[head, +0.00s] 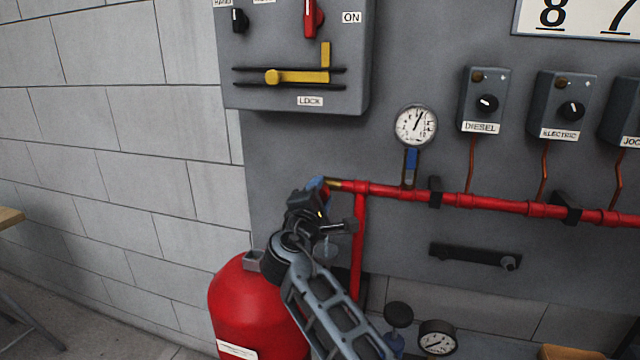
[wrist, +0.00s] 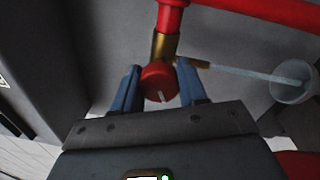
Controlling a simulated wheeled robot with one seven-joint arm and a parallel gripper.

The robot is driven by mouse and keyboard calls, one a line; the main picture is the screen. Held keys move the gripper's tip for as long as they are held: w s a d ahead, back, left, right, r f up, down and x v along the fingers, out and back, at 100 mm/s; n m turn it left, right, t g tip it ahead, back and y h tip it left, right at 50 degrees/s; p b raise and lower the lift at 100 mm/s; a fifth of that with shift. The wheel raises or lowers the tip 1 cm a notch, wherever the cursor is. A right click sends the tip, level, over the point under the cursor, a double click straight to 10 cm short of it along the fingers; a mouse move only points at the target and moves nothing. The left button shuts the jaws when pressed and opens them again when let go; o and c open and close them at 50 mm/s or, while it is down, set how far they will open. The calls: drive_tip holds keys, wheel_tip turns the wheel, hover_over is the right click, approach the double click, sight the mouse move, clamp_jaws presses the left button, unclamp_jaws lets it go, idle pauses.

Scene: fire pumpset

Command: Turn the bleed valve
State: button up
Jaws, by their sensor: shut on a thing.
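The bleed valve (wrist: 164,47) is a brass fitting under a red pipe in the wrist view, with a round red knob (wrist: 159,84) bearing a white mark. In the head view its brass part (head: 333,184) shows at the left end of the red pipe. My gripper (wrist: 159,78) has its blue fingers on either side of the knob and is shut on it. In the head view my gripper (head: 320,186) is at the pipe's left end, and my arm hides most of the knob. A small brass spout (wrist: 195,63) sticks out to the right of the valve.
A pale streak runs from the spout to a pale cup (wrist: 292,83). The red pipe (head: 470,199) crosses the grey panel, with a pressure gauge (head: 416,125) above it. A red tank (head: 245,310) stands below my gripper. A grey control box (head: 295,50) hangs above.

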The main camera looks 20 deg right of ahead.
drive_tip(key=n+p, duration=0.1)
drive_tip(key=n, duration=0.2)
drive_tip(key=shift+a, duration=0.1)
drive_tip(key=shift+f+n+y+p, duration=0.1)
drive_tip(key=shift+n+y+p, duration=0.4)
drive_tip(key=shift+n, duration=1.2)
drive_tip(key=o, duration=1.1)
drive_tip(key=shift+c, duration=0.2)
drive_tip(key=b+v, duration=0.1)
drive_tip(key=v, duration=0.6)
drive_tip(key=shift+s+a, duration=0.2)
drive_tip(key=shift+s, duration=0.1)
